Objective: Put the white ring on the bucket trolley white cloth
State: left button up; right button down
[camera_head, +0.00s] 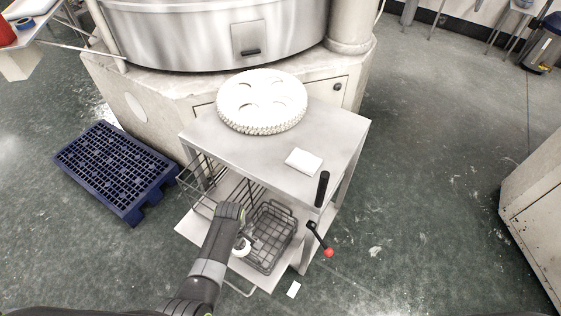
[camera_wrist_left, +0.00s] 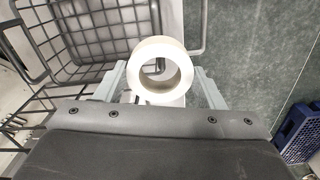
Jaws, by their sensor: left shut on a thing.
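My left gripper (camera_head: 246,243) reaches in from the bottom, over the lower part of the trolley, and is shut on the white ring (camera_head: 239,250). In the left wrist view the white ring (camera_wrist_left: 160,46) sits between the two fingers, its round hole facing the camera. A flat white cloth-like piece (camera_head: 304,161) lies on the grey top of the trolley (camera_head: 228,153), near its right side. It is apart from the ring and higher up. My right gripper is not in view.
A white holed disc stack (camera_head: 262,100) stands on the trolley top. A wire basket (camera_head: 270,238) is right beside my gripper. A black handle (camera_head: 322,188) and a red-knobbed lever (camera_head: 328,252) stick out at the trolley's right. A blue pallet (camera_head: 115,170) lies left. A small white piece (camera_head: 294,289) lies below.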

aim_at(304, 158)
jog(key=l+u, duration=0.1)
jog(key=u, duration=0.35)
jog(key=k+u, duration=0.1)
jog(key=u, duration=0.35)
jog(key=l+u, duration=0.1)
jog(key=u, duration=0.35)
jog(key=k+u, duration=0.15)
jog(key=u, duration=0.75)
jog(key=k+u, duration=0.1)
jog(key=u, duration=0.35)
jog(key=k+u, duration=0.1)
jog(key=k+z, duration=0.1)
jog(key=z, duration=0.8)
jog(key=k+l+z, duration=0.1)
jog(key=z, duration=0.3)
jog(key=l+z, duration=0.1)
jog(key=z, duration=0.35)
jog(key=k+l+z, duration=0.1)
jog(key=z, duration=0.35)
jog(key=l+z, duration=0.1)
jog(key=z, duration=0.35)
jog(key=l+z, duration=0.15)
jog(key=z, duration=0.3)
jog(key=k, duration=0.05)
